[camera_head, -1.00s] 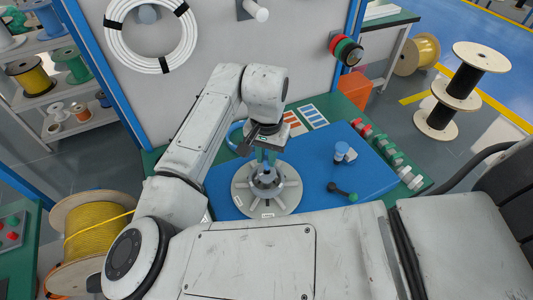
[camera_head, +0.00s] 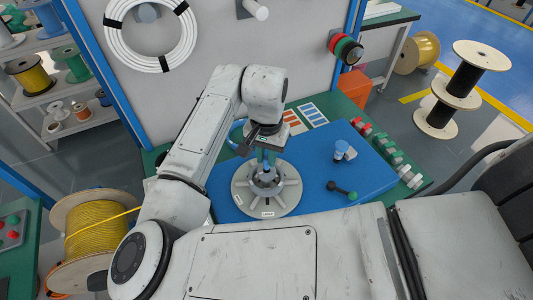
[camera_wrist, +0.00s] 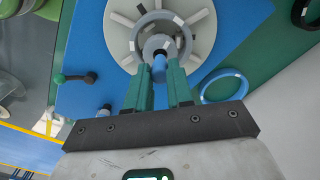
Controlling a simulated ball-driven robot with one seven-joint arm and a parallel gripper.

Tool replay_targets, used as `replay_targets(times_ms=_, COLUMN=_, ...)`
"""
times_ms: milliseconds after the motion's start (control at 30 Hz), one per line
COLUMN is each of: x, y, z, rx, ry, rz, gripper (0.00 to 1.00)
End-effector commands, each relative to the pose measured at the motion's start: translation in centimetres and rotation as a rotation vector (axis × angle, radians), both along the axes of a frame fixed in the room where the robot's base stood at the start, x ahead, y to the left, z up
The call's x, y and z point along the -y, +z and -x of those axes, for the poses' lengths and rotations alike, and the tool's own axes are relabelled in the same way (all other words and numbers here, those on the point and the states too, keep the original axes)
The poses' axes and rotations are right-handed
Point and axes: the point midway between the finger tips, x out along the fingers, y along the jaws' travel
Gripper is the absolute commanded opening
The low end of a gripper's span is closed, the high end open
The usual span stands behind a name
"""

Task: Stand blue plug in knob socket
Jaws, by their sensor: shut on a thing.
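The plug looks upright at the ring in the wrist view. Its lower end is hidden by the ring and fingers, so I cannot tell how deep it sits.
The blue mat (camera_head: 310,180) carries a small blue-topped cylinder (camera_head: 341,150) and a black lever with a green ball (camera_head: 344,192) to the right. A blue cable loop (camera_wrist: 224,86) lies near the fingers. Several small fittings (camera_head: 392,158) line the right edge.

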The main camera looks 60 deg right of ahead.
Motion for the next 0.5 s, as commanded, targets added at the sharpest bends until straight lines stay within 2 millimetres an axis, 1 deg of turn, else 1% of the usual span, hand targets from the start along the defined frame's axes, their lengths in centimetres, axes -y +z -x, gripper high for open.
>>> replay_targets(times_ms=300, x=0.0, y=-1.3, z=0.0, rx=-0.002, ry=0.000, rz=0.000, gripper=0.04)
replay_targets(times_ms=500, x=0.0, y=-1.7, z=0.0, rx=-0.001, ry=0.000, rz=0.000, gripper=0.04)
